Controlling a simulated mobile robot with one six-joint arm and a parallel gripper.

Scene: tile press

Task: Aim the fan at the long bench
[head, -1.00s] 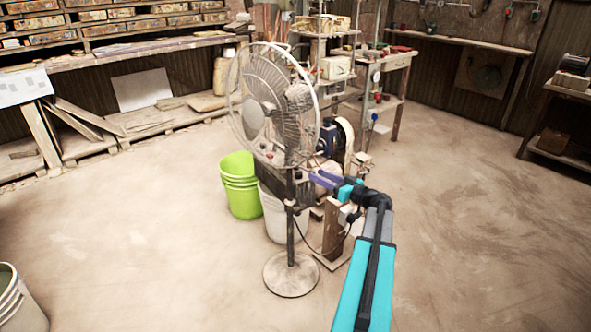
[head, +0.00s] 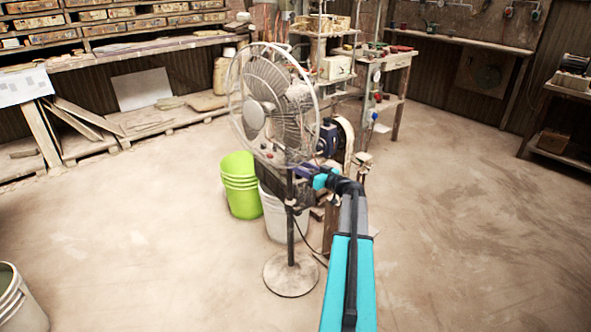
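The pedestal fan (head: 253,116) stands upright on a round base (head: 291,274) in the middle of the head view. Its round wire cage faces left and somewhat toward me. My gripper (head: 298,171) is at the right of the fan's neck, just below the cage and motor. The purple fingers overlap the neck area in the picture; I cannot tell whether they touch it or how far apart they are. A long bench (head: 150,46) runs along the back wall at the left, under shelves of boxes.
A green bucket (head: 239,187) and a white bucket (head: 272,214) stand close behind the fan. A machine with a wheel (head: 340,140) is behind my gripper. Another bucket (head: 18,305) is at the lower left. The floor is open on the left and right.

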